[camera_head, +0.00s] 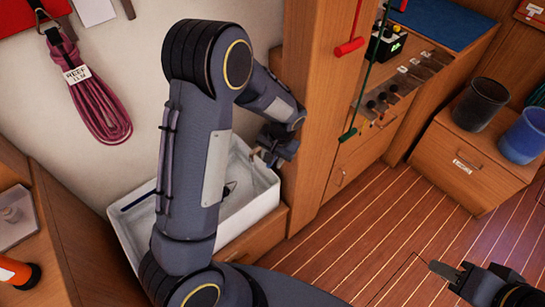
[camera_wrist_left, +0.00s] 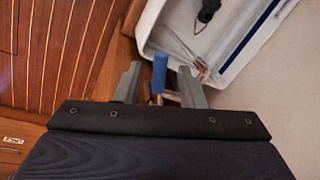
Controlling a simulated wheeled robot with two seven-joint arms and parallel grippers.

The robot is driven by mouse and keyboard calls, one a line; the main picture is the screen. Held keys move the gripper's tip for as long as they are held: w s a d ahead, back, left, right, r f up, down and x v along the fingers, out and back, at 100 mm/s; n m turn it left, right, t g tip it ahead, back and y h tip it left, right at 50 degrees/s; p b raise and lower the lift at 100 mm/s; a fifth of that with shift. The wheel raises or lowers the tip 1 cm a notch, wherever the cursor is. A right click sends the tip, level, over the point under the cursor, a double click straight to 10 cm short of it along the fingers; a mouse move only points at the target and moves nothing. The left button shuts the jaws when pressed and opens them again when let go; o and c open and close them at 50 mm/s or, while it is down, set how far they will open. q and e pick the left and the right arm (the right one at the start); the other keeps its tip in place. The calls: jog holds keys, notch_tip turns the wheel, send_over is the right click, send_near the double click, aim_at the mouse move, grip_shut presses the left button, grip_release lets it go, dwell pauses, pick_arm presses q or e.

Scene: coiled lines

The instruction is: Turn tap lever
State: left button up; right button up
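A blue cylindrical lever handle (camera_wrist_left: 159,72) stands between the two spread fingers of my left gripper (camera_wrist_left: 158,85) in the left wrist view, with gaps on both sides. A copper-coloured tap part (camera_wrist_left: 201,70) shows just right of it, at the rim of a white sink (camera_head: 263,195). In the head view my left gripper (camera_head: 274,150) is over the sink's back right corner, and the lever there is hidden or too small to make out. My right gripper (camera_head: 458,276) is low at the bottom right, away from the sink; its finger gap is unclear.
A wooden post (camera_head: 318,100) rises close right of my left gripper. A coiled purple rope (camera_head: 98,105) hangs on the wall. A dark bucket (camera_head: 480,102) and a blue bucket (camera_head: 524,135) stand on a wooden box (camera_head: 455,170). The plank floor (camera_head: 375,235) is clear.

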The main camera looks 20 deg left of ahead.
pick_arm(q)
notch_tip(320, 180, up, 8)
jog(key=d, duration=0.1)
jog(key=shift+d+f, duration=0.25)
jog(key=shift+d, duration=0.05)
dwell(0.3)
